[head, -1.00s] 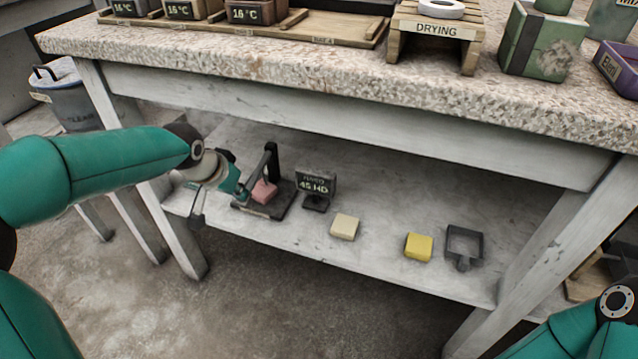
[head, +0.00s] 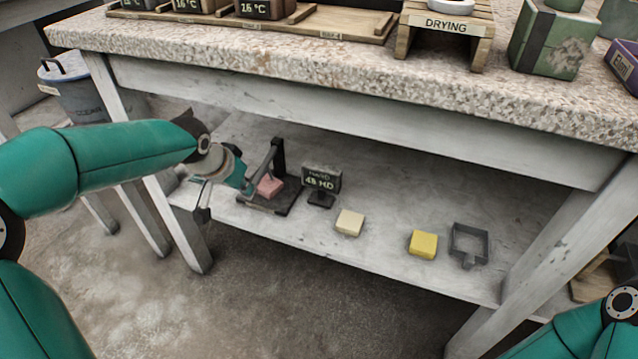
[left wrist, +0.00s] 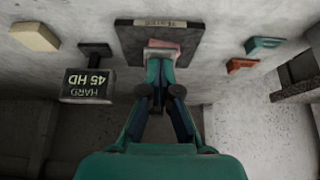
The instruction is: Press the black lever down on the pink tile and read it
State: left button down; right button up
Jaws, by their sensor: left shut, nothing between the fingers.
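The tester has a dark base and an upright post (head: 278,155) on the lower shelf, at its left end. Its black lever (head: 262,168) slopes down from the post top toward my left gripper. The pink tile (head: 269,187) lies on the base under the lever; it also shows in the left wrist view (left wrist: 165,44). My left gripper (head: 249,188) is shut and empty, its fingertips (left wrist: 160,66) at the lever's low end beside the tile. Exact contact is hard to tell. The small display (left wrist: 88,85) reads HARD 45 HD, upside down in the wrist view. My right gripper is out of view.
A cream tile (head: 350,222), a yellow tile (head: 423,244) and a dark square frame (head: 469,244) lie along the shelf to the right. The thick table top (head: 330,85) overhangs the shelf. A table leg (head: 180,225) stands close to my left arm.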

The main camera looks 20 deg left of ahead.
pick_arm(q)
jog(key=shift+r+p, duration=3)
jog(key=shift+r, duration=0.5)
